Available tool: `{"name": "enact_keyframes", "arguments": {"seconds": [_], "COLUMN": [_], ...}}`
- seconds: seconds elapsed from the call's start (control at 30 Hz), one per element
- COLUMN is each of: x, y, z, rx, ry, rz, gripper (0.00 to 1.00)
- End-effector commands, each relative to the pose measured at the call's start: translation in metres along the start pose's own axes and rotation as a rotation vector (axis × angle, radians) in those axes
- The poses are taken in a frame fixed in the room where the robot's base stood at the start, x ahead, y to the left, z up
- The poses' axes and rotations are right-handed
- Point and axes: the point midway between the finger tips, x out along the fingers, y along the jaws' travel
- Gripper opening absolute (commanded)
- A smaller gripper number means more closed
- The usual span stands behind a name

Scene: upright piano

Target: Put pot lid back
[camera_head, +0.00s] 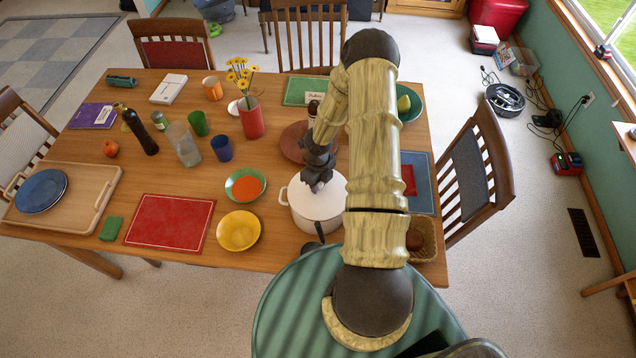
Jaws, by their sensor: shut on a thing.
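The white pot (312,217) stands near the front edge of the wooden table, right of the yellow bowl. It has a side handle at its left and a dark long handle toward the front edge. The pale lid (328,201) shows at the top of the pot, directly below my gripper; whether it is fully seated I cannot tell. My gripper (316,184) is at the lid's top, shut on the lid's knob, which the fingers hide. My arm covers the right side of the pot and lid.
A yellow bowl (238,231) and a green bowl with orange content (245,187) stand left of the pot. A wicker basket (428,240) is at the right. A brown round board (296,142) lies behind. A red placemat (170,222) lies front left.

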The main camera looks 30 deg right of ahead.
Motion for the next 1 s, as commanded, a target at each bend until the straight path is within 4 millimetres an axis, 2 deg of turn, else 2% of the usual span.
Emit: {"name": "enact_keyframes", "arguments": {"seconds": [0.43,0.47,0.57,0.87,1.0], "x": [0.011,0.011,0.011,0.009,-0.001], "y": [0.0,-0.001,-0.003,-0.002,0.0], "z": [0.0,-0.001,-0.003,-0.002,0.0], "rx": [0.0,0.001,0.008,0.005,0.0], "ry": [0.0,0.001,0.001,0.0,-0.001], "rz": [0.001,0.001,0.0,0.0,-0.001], "gripper": [0.0,0.3,0.48,0.48,0.48]}}
